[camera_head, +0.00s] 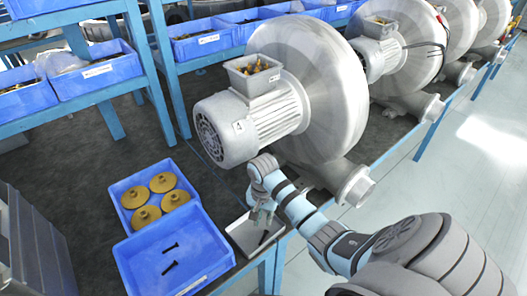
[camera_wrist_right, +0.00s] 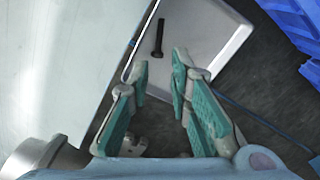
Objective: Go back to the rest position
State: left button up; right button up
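My right gripper (camera_head: 262,212) is above the small white tray (camera_head: 238,236) at the front edge of the bench. In the right wrist view its two green-padded fingers (camera_wrist_right: 160,68) stand apart with nothing between them. A dark bolt (camera_wrist_right: 158,38) lies in the white tray (camera_wrist_right: 205,30), beyond the fingertips and apart from them. The bolt also shows in the head view (camera_head: 263,238), partly close to the gripper's outline. My left gripper is not in view.
A blue bin (camera_head: 217,268) with two dark bolts and a compartment of several brass discs (camera_head: 163,182) lies left of the tray. A large blower (camera_head: 320,95) with a parts box (camera_head: 253,73) on its motor stands behind the gripper. Blue shelves (camera_head: 165,75) hold more bins.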

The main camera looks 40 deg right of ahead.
notch_tip(320, 180, up, 3)
dwell(0.5)
jog(key=s+a+n+t+h, duration=0.15)
jog(key=s+a+n, duration=0.25)
jog(key=s+n, duration=0.45)
jog(key=s+a+n+t+y, duration=0.15)
jog(key=s+a+n, duration=0.3)
jog(key=s, duration=0.65)
notch_tip(320, 180, down, 20)
jog(key=s+d+h+b, duration=0.1)
jog(key=d+b, duration=0.1)
jog(key=s+f+g+b, duration=0.1)
jog(key=s+f, duration=1.3)
jog(key=shift+s+d+f+m+g, duration=0.15)
jog(key=shift+d+f+m+g, duration=0.15)
jog(key=shift+d+f+g, duration=0.1)
